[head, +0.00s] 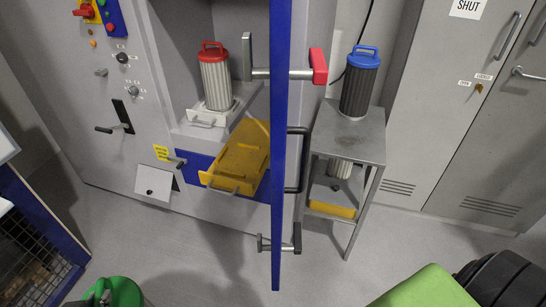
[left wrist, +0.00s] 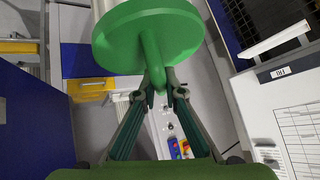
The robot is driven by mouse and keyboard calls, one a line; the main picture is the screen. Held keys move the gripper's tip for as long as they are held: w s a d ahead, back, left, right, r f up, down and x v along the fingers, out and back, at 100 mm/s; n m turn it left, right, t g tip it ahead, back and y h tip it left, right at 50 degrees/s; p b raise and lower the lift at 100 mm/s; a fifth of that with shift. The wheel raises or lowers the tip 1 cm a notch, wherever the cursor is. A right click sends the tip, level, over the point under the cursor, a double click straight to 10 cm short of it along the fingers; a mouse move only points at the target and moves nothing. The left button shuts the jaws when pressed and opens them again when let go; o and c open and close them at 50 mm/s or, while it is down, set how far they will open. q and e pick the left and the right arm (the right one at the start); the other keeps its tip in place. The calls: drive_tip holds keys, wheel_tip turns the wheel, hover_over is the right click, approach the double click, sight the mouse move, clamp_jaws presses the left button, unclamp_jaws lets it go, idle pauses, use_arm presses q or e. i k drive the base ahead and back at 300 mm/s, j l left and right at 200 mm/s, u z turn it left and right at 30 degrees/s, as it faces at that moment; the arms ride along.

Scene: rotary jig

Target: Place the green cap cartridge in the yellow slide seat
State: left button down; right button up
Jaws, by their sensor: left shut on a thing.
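The green cap cartridge shows its round green cap (head: 118,291) at the bottom left of the head view, cut off by the frame edge. In the left wrist view the green cap (left wrist: 140,40) fills the top middle, and its body is mostly hidden behind it. My left gripper (left wrist: 162,82) is shut on the cap's handle; in the head view the gripper (head: 103,296) is only partly seen. The yellow slide seat (head: 240,160) sticks out of the machine's front, looks empty and is well apart from the cartridge. My right gripper is not in view.
A blue-edged door (head: 279,150) stands open just right of the seat. A red-capped cartridge (head: 215,82) stands in the machine on a white seat (head: 207,118). A blue-capped cartridge (head: 360,88) stands on a grey stand (head: 345,140). A blue-framed mesh crate (head: 45,215) is at left.

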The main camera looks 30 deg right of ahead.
sight(241, 159)
drive_tip(key=i+j+z, duration=0.15)
drive_tip(key=z, duration=0.25)
drive_tip(key=i+j+z, duration=0.1)
drive_tip(key=j+z, duration=0.55)
drive_tip(key=z, duration=0.15)
drive_tip(key=i+j+z, duration=0.1)
drive_tip(key=j+z, duration=0.15)
drive_tip(key=j, duration=0.15)
